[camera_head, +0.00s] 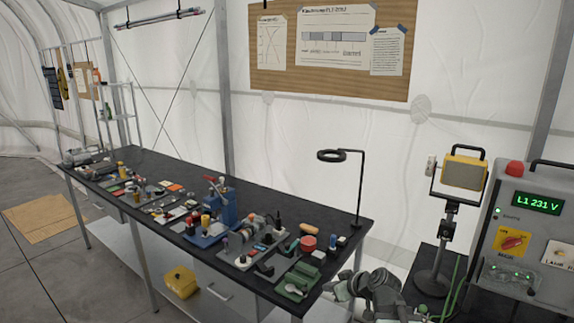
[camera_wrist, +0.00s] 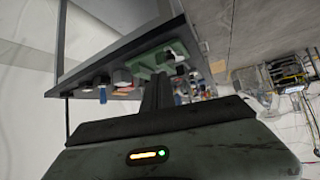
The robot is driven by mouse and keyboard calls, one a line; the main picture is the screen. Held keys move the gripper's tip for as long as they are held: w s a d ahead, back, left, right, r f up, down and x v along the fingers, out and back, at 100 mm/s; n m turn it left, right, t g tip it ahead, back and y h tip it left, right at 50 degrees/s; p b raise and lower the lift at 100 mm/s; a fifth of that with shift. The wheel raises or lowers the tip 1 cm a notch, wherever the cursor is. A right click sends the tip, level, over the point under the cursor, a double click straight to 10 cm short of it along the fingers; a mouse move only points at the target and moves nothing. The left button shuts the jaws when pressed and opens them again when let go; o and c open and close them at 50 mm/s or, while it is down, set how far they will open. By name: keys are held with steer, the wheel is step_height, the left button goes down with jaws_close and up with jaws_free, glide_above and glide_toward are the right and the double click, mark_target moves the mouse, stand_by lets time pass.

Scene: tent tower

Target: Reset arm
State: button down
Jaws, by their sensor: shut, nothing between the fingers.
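My gripper shows in the wrist view as dark fingers (camera_wrist: 158,92) pressed together, with nothing between them. Behind it, the black workbench (camera_wrist: 105,52) appears strongly tilted. A green tray (camera_wrist: 148,72) and small items on the bench show just beyond the fingertips. In the head view, parts of my arm are folded low at the bottom right, beside the bench's near end; the fingertips cannot be made out there. The long black workbench (camera_head: 145,166) runs from the far left to the near centre.
Many small tools and trays cover the bench. A yellow work light (camera_head: 463,172) and a grey power panel (camera_head: 533,235) stand at the right. A yellow case (camera_head: 180,282) sits under the bench. Open floor (camera_head: 28,268) lies left.

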steer(key=s+a+f+g+h, duration=0.2)
steer(key=s+a+f+g, duration=0.2)
steer(key=s+a+f, duration=0.25)
steer(key=s+d+f+m+g+h, duration=0.2)
steer(key=s+d+m+g+h, duration=0.1)
steer(key=s+d+m, duration=0.4)
steer(key=shift+s+d+g+h, duration=0.3)
steer(key=shift+s+d+g, duration=0.3)
steer(key=shift+s+d, duration=0.3)
steer(key=shift+a, duration=0.1)
